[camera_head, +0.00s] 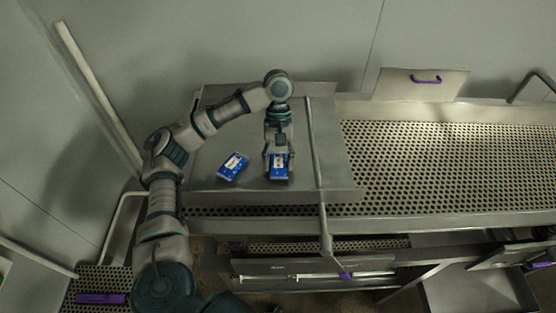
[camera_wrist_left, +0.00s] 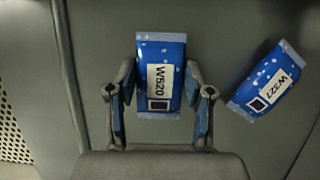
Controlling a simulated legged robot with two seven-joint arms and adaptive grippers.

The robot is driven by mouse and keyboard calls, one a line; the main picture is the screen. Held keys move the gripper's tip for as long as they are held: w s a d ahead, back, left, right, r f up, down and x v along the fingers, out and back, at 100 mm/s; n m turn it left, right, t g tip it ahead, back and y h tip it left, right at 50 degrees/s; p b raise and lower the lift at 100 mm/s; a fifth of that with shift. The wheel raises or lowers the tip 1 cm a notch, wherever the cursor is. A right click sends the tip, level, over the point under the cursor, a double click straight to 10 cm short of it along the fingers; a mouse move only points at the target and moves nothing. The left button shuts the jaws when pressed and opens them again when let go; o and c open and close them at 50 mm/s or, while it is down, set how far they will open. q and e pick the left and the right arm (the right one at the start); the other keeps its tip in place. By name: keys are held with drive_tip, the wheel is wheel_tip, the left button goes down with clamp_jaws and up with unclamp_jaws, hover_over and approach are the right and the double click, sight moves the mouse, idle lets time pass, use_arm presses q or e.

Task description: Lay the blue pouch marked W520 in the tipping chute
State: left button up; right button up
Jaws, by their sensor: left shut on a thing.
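The blue pouch marked W520 (camera_wrist_left: 160,76) lies between the fingers of my left gripper (camera_wrist_left: 160,108). Its white label faces the wrist camera. In the head view the left gripper (camera_head: 278,160) points down over the grey metal plate, and the blue pouch (camera_head: 278,171) shows under it. The gripper is shut on this pouch. Whether the pouch touches the plate cannot be told. I cannot tell for certain which part is the tipping chute; a grey open tray (camera_head: 475,290) stands at the lower right. My right gripper is not in view.
A second blue pouch, marked W327 (camera_wrist_left: 267,85), lies left of the gripper in the head view (camera_head: 233,166). The grey plate (camera_head: 225,110) has a long bar (camera_head: 317,150) across it. A perforated deck (camera_head: 450,160) extends right, clear. A purple-handled panel (camera_head: 420,84) is behind.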

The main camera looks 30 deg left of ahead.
sight(278, 153)
use_arm(q)
drive_tip(key=shift+w+f, duration=0.1)
drive_tip(key=shift+w, duration=0.05)
drive_tip(key=o, duration=1.2)
drive_tip(key=shift+a+f, duration=0.1)
drive_tip(key=shift+a, duration=0.05)
drive_tip(key=shift+c, duration=0.2)
drive_tip(key=shift+a, duration=0.2)
drive_tip(key=v, duration=1.2)
drive_tip(key=shift+d, duration=0.15)
